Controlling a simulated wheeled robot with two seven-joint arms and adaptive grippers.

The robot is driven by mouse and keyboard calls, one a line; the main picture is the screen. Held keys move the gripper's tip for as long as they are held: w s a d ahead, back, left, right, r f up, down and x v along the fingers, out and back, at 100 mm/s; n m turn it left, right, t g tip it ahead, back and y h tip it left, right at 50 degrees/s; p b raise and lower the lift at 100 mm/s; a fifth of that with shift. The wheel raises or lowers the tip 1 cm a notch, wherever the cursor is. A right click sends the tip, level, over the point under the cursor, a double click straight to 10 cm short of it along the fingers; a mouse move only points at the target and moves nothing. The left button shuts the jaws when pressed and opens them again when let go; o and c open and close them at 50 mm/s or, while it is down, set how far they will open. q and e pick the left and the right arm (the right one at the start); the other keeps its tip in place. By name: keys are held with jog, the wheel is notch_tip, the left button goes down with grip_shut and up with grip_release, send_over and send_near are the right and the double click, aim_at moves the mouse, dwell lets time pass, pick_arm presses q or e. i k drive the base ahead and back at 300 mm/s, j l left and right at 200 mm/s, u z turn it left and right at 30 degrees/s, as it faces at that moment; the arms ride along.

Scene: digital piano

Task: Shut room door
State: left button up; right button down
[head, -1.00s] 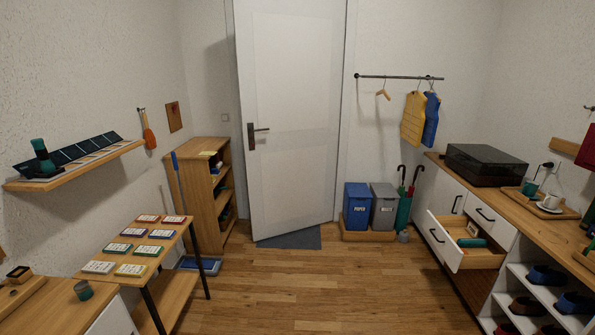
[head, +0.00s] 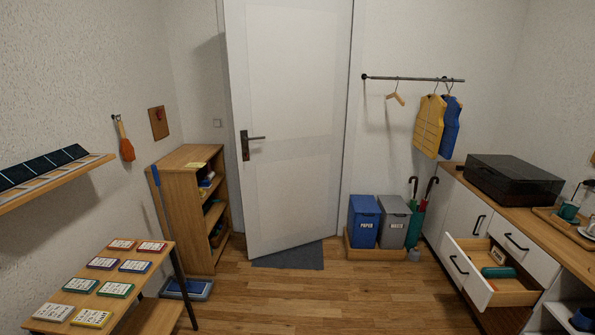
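The white room door (head: 295,130) stands ahead in the head view, a little left of centre. It looks slightly ajar: its lower edge slants across the grey doormat (head: 288,256), and its handle side seems swung toward me. The dark door handle (head: 250,143) is on the door's left side, and the hinge side is at the right. Neither of my grippers shows in the head view, so nothing of mine is seen touching the door.
Wooden floor (head: 310,300) is clear before the door. A wooden shelf unit (head: 185,218) stands left of it. Bins (head: 364,222) stand on the right. An open drawer (head: 494,275) juts from the right cabinet. A table with several card boxes (head: 110,285) stands at left.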

aim_at(288, 61)
jog(key=i, duration=0.8)
jog(key=i+u, duration=0.2)
jog(key=i, duration=0.2)
jog(key=i+l+u, duration=0.2)
jog(key=i, duration=0.15)
jog(key=i+l+u, duration=0.15)
jog(key=i+u, duration=0.25)
jog(key=i+l+u, duration=0.25)
jog(key=u, duration=0.15)
jog(key=i+l+u, duration=0.4)
jog(key=l, duration=0.25)
jog(key=i+l+u, duration=0.15)
jog(key=i+l, duration=0.15)
